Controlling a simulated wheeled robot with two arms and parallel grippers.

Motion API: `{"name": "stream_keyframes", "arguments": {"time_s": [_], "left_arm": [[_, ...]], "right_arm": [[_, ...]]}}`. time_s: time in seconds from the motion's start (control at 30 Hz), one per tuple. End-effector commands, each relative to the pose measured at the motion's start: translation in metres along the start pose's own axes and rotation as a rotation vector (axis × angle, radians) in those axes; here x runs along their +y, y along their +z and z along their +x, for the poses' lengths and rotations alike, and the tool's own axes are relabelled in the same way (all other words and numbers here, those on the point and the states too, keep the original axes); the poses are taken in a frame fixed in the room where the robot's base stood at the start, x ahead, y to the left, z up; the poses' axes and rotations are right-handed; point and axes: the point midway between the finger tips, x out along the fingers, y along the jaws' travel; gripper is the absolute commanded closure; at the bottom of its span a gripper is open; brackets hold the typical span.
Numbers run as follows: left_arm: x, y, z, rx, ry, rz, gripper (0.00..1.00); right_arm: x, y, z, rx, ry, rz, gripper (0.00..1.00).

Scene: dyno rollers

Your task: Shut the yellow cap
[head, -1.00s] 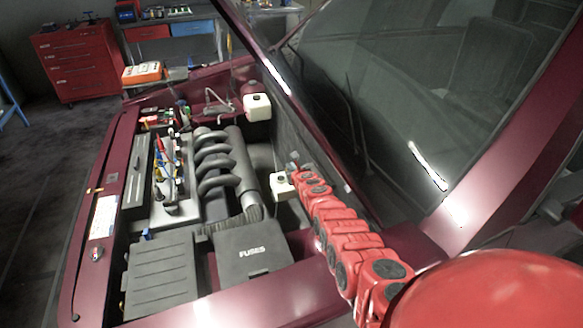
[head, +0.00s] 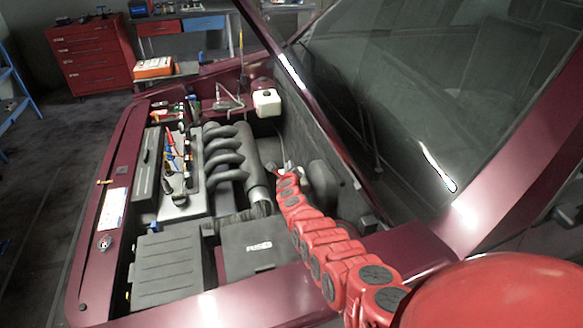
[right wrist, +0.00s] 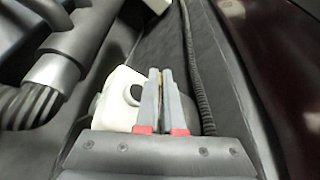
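In the right wrist view a white reservoir (right wrist: 117,104) has a dark round opening on top, facing up and left. My right gripper (right wrist: 160,72) is right against or just in front of this reservoir; its two grey fingers are close together. A thin yellowish sliver shows between the fingers; I cannot tell whether it is the yellow cap. No other part of the cap can be made out. In the head view the right gripper (head: 284,168) reaches down beside the engine's right side, small and partly hidden by my red arm. My left gripper is not in view.
A second white reservoir (head: 266,103) stands farther back. The fuse box (head: 262,247) and the grey manifold (head: 232,155) lie left of my right arm. A dark hose (right wrist: 196,80) runs along the wall beside the fingers. The windshield (head: 420,100) rises to the right.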

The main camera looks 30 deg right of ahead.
Motion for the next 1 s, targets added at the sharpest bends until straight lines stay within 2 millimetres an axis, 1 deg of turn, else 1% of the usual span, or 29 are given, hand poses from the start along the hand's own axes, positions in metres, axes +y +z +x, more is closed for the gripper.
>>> {"name": "stream_keyframes", "arguments": {"time_s": [0.5, 0.6, 0.7, 1.0], "left_arm": [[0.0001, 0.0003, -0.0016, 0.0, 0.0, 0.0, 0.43], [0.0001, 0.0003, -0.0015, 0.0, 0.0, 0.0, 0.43], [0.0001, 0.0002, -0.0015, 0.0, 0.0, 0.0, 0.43], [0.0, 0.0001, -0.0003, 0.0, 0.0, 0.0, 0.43]], "right_arm": [[0.002, 0.0015, -0.0002, -0.002, -0.009, -0.023, 1.0], [0.0019, 0.0014, -0.0002, -0.001, -0.009, -0.023, 0.81], [0.002, 0.001, -0.0002, -0.001, -0.009, -0.023, 0.65], [0.0016, 0.0007, -0.0008, 0.0, -0.009, -0.023, 0.65]]}}
